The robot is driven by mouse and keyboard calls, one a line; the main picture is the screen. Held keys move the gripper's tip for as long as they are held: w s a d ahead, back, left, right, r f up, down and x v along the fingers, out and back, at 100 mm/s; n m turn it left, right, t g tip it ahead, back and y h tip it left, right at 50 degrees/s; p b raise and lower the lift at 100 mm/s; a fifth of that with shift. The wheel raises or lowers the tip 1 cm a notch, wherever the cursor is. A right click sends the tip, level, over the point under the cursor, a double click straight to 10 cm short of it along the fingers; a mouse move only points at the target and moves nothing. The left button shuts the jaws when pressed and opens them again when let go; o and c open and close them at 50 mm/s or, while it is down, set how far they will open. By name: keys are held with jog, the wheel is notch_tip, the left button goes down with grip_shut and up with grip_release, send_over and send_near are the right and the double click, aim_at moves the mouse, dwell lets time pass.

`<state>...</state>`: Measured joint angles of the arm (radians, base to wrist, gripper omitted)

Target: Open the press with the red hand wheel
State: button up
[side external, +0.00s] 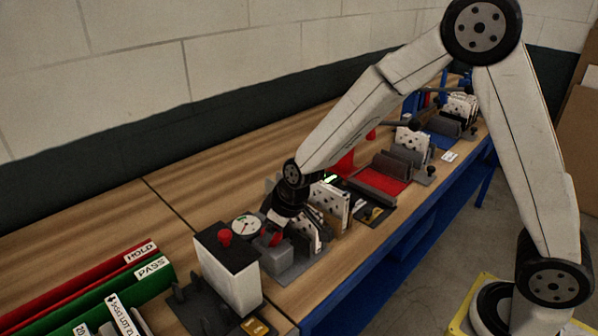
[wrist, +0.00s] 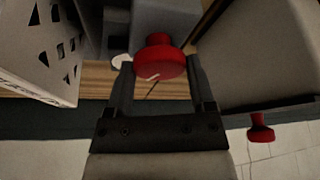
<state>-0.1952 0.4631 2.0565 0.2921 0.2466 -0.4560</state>
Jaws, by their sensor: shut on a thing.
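My gripper (wrist: 158,68) is shut on the red hand wheel (wrist: 158,56), with one finger on each side of it. In the side external view the red wheel (side external: 276,239) shows just below my gripper (side external: 280,228). The wheel sits at the grey press (side external: 272,258), on a grey base plate. The grey body of the press (wrist: 165,18) is partly hidden behind the wheel in the wrist view. I cannot tell how far the press is open.
A pale box (side external: 232,275) with a black top and red button (side external: 225,238) stands close left of the press. White perforated filters (side external: 330,200) stand close on the other side. A round gauge (side external: 246,225) is behind. Green PASS (side external: 130,285) and red HOLD (side external: 85,270) bins lie left.

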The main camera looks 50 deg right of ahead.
aim_at(287, 247)
jog(key=shift+n, duration=0.6)
jog(key=o, duration=1.2)
jog(key=shift+y, duration=0.3)
jog(key=shift+r, duration=0.15)
jog(key=shift+v, duration=3.8)
jog(key=s+d+f+m, duration=0.1)
jog(key=s+d+m, duration=0.1)
jog(key=s+d, duration=0.1)
jog(key=s+d+f+m+g+h, duration=0.1)
jog(key=s+d+f, duration=0.1)
jog(key=s, duration=0.4)
jog(key=s+d+f+m+h, duration=0.1)
jog(key=s+d+m, duration=0.1)
jog(key=s, duration=0.3)
jog(key=shift+d+f+m, duration=0.25)
jog(key=shift+d+m, duration=0.05)
jog(key=shift+d, duration=0.55)
